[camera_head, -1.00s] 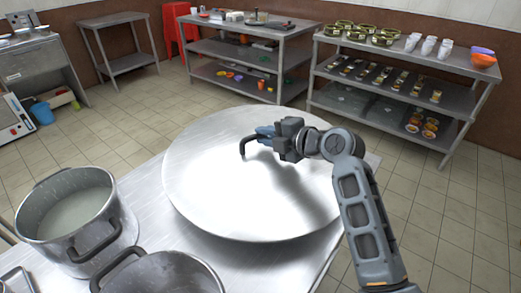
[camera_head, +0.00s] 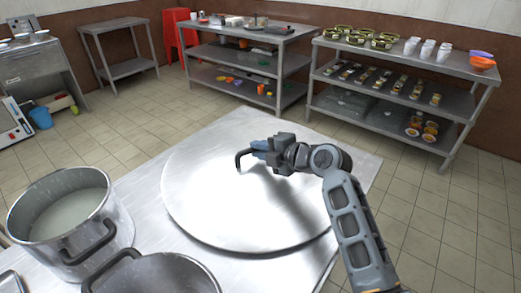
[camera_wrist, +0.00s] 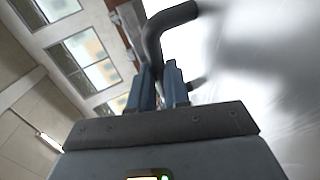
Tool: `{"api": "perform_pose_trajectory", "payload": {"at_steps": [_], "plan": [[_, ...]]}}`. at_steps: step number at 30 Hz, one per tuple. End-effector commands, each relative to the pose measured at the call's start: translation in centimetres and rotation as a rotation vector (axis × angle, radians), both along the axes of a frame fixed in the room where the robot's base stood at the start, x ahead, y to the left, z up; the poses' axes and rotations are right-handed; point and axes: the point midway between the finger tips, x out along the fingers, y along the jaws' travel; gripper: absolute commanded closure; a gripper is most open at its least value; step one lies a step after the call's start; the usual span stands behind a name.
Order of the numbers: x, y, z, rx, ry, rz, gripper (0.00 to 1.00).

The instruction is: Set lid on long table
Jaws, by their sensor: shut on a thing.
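The large round metal lid (camera_head: 215,205) is low over the long table (camera_head: 335,150), flat and close to its top. I cannot tell whether it touches. My gripper (camera_head: 262,147) is shut on the lid's dark curved handle (camera_head: 243,156). In the wrist view the blue fingers of my gripper (camera_wrist: 163,85) are closed on the handle (camera_wrist: 160,25), and the pale lid surface (camera_wrist: 265,70) fills the right side.
A pot of white congee (camera_head: 65,215) stands at the left of the table, with another open pot (camera_head: 155,275) at the front. Shelving units (camera_head: 250,55) (camera_head: 400,85) stand across the tiled floor. Bare table shows at the back right.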

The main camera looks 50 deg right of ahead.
Motion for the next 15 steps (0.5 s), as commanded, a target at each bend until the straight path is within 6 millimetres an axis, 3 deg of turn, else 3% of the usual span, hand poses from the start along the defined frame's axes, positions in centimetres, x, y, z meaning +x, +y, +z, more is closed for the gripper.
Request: {"api": "perform_pose_trajectory", "payload": {"at_steps": [1,2,9,15], "plan": [[0.04,-0.04,0.00,-0.003,-0.005,-0.001,1.00],[0.00,-0.01,-0.13,0.000,0.000,0.000,0.82],[0.00,-0.01,-0.09,0.000,0.000,0.000,0.59],[0.00,0.00,-0.09,0.000,0.000,0.000,0.58]]}}
